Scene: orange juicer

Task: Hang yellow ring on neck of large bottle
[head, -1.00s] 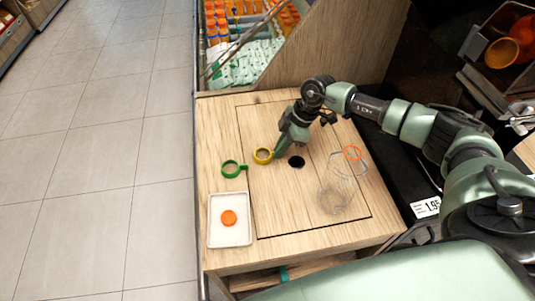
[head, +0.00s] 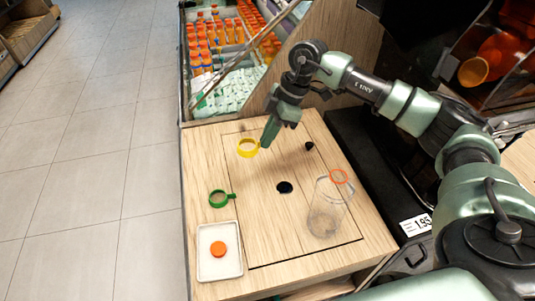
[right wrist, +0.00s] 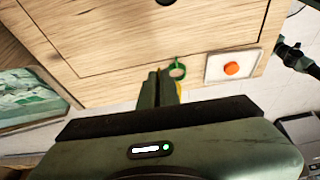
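The yellow ring (head: 248,148) is held at its tab by my right gripper (head: 267,138), which is shut on it and raised above the wooden top. In the right wrist view the fingers (right wrist: 156,90) are close together, and a yellow edge shows beside them. The large clear bottle (head: 325,216) stands on the right part of the top, right of and nearer than the gripper.
A green ring (head: 219,198) lies on the left of the top. A white tray (head: 206,262) with an orange cap (head: 218,248) is at the near left. A dark hole (head: 285,188) is mid-top. A bottle cooler (head: 205,107) stands behind. Free wood lies between ring and bottle.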

